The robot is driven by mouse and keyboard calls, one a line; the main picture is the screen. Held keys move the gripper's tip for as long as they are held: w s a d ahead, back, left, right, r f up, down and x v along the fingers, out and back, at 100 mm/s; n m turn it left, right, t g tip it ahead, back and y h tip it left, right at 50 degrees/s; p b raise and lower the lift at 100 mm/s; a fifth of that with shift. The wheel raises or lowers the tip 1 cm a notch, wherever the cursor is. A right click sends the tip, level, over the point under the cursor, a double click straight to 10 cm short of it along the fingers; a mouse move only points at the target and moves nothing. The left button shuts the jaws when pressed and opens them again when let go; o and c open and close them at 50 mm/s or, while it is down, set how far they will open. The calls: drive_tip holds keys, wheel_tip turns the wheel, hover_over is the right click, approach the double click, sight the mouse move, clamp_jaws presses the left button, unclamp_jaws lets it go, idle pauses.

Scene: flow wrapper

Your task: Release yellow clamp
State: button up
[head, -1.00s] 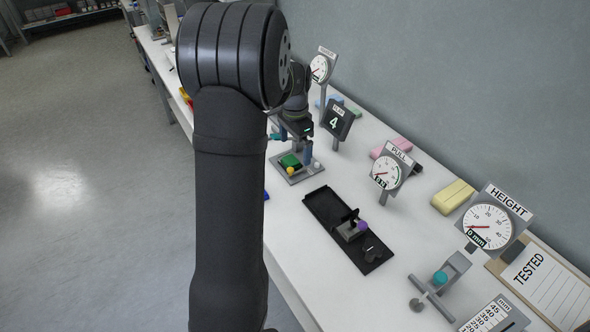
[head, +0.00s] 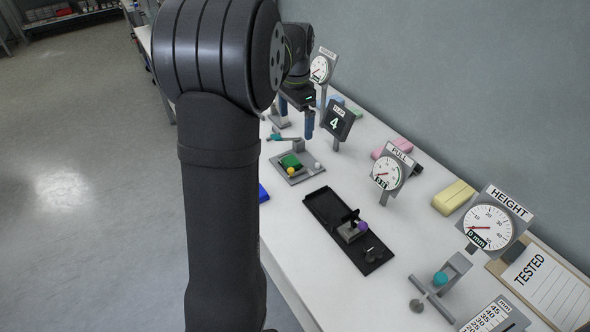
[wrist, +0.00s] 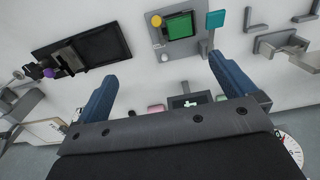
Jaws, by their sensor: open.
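The yellow-knobbed clamp (head: 291,171) is at the near-left corner of a grey fixture plate (head: 298,179), beside a green block (head: 290,161). Its yellow knob also shows in the wrist view (wrist: 156,20), at the green block's corner. I cannot tell whether this clamp is closed on the block. A white knob (head: 317,166) is at another corner, and a teal handle (head: 275,137) stands at the far side. My gripper (head: 297,116) is open above and beyond the fixture. Its blue fingers are empty in the wrist view (wrist: 163,78) and apart from the yellow knob.
A black tray (head: 322,214) holds a small device with a purple knob (head: 360,226). PULL (head: 386,172) and HEIGHT (head: 487,226) gauges and a sign reading 4 (head: 337,121) stand upright. Pink and yellow blocks (head: 454,197) lie by the wall. White table lies bare between these.

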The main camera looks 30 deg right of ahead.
drive_tip(key=shift+r, duration=0.4)
